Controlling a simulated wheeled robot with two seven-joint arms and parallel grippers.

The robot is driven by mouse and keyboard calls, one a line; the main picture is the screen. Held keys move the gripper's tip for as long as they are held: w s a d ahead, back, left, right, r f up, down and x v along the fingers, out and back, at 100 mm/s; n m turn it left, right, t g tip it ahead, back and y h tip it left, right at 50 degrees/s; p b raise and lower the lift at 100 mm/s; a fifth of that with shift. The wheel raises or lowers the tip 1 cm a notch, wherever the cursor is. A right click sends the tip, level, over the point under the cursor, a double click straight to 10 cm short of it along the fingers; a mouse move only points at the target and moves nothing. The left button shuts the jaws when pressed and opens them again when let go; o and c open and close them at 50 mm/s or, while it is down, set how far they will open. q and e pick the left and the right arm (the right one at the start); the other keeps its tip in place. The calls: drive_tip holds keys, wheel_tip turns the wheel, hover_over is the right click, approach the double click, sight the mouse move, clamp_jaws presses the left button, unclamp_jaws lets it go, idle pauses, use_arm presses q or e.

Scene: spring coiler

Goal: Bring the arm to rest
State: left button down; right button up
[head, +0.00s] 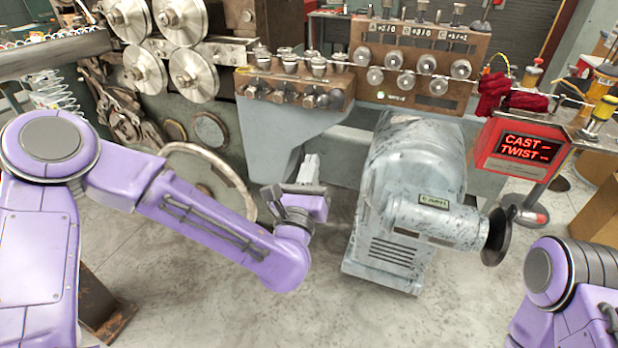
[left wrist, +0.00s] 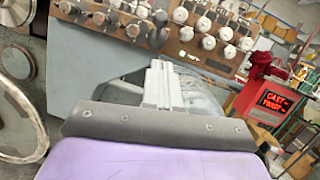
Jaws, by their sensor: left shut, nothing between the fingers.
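My left gripper (head: 309,168) is at the end of the purple left arm, in front of the coiler's grey bracket, left of the grey motor housing. Its fingers are together with nothing between them. In the left wrist view the closed fingers (left wrist: 158,84) point up toward the roller panel and appear apart from it. Of my right arm, only a purple part shows at the bottom right of the head view; its gripper is out of the frame.
The spring coiler's roller panel (head: 415,60) and large feed rollers (head: 140,65) stand behind the gripper. The grey motor housing (head: 415,185) with a black handwheel (head: 497,237) is to the right. A red display (head: 524,147) reads CAST and TWIST. The floor in front is clear.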

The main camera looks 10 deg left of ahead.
use_arm(q)
drive_tip(key=shift+s, duration=0.35)
drive_tip(key=s+a+f+m+g+h, duration=0.1)
drive_tip(key=s+f+m+g, duration=0.35)
drive_tip(key=f+m, duration=0.7)
drive_tip(key=s+a+f+m+g+h, duration=0.1)
drive_tip(key=s+f+m+g, duration=0.3)
drive_tip(key=f+m, duration=0.8)
drive_tip(key=s+a+f+m+g+y, duration=0.2)
drive_tip(key=s+a+f+m+g, duration=0.2)
drive_tip(key=s+a+f, duration=0.4)
drive_tip(key=s+a+f+m+g+y, duration=0.3)
drive_tip(key=s+a+f, duration=0.5)
drive_tip(key=s, duration=0.7)
drive_tip(key=shift+s+f+m+g, duration=0.15)
drive_tip(key=shift+f+m+g, duration=0.55)
drive_tip(key=shift+g, duration=0.55)
drive_tip(key=c, duration=1.8)
unclamp_jaws()
drive_tip(key=shift+f+n, duration=0.1)
drive_tip(key=shift+n, duration=0.15)
